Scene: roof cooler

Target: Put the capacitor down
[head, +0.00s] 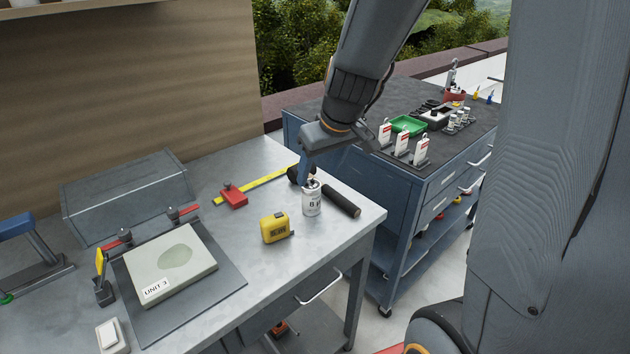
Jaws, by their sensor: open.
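The capacitor (312,203) is a small silvery-white can with dark lettering. It stands upright on the grey metal bench (338,225) near the bench's right end. My gripper (308,182) points down right at the capacitor's top, and its jaws are open. The fingertips overlap the can's upper edge in this view, so I cannot tell whether they still touch it.
A black cylinder (341,201) lies just right of the capacitor. A yellow tape measure (274,228) sits to its left, with a red block (233,197) and yellow rule behind. A slab marked UNIT 3 (171,264) lies farther left. A blue tool cart (440,185) stands beyond.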

